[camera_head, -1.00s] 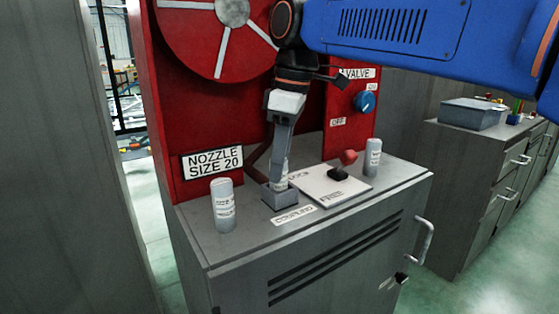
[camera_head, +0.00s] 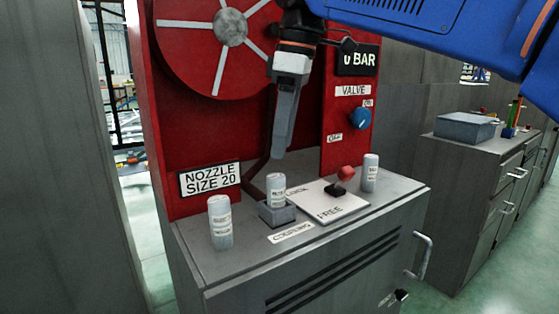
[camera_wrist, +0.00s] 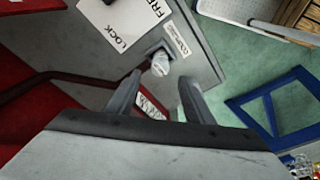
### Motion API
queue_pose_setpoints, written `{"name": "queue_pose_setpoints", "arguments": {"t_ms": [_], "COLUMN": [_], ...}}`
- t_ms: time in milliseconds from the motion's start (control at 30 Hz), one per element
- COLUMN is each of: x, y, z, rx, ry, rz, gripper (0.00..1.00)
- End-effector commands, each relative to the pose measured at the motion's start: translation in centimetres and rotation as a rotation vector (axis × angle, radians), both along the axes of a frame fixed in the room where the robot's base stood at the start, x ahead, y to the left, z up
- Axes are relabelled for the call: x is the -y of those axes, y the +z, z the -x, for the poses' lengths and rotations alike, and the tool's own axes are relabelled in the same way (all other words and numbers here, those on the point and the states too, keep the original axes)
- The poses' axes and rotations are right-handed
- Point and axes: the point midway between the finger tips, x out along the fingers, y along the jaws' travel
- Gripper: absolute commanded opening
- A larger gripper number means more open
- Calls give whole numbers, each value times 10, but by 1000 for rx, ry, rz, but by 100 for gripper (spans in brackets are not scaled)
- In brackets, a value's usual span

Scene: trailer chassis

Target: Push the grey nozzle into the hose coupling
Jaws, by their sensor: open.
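A grey nozzle (camera_head: 276,190) with a white label stands upright in the grey hose coupling (camera_head: 278,215) on the cabinet top. How deep it sits is hard to tell. My gripper (camera_head: 279,156) hangs above it, pointing down, clear of it and empty. The wrist view shows the nozzle (camera_wrist: 160,66) just beyond my two parted fingers (camera_wrist: 159,80), with the coupling partly hidden behind it. Two similar grey nozzles stand on the cabinet top, one at left (camera_head: 221,223) and one at right (camera_head: 370,173).
A red-knobbed lever (camera_head: 346,174) stands on a white LOCK/FREE plate (camera_head: 322,212) right of the coupling. The red panel behind carries a blue valve knob (camera_head: 360,119), a "0 BAR" display (camera_head: 358,60) and a "NOZZLE SIZE 20" sign (camera_head: 210,179). The cabinet's front top edge is clear.

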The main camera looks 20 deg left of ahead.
Motion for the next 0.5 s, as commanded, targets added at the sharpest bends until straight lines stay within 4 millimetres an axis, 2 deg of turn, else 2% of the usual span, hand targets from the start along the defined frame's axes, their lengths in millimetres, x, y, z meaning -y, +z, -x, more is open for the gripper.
{"name": "queue_pose_setpoints", "arguments": {"t_ms": [200,500], "x": [4,5], "y": [26,33], "z": [-1,0], "rx": [0,-1], "ry": [0,0], "rz": [0,1], "gripper": [48,48]}}
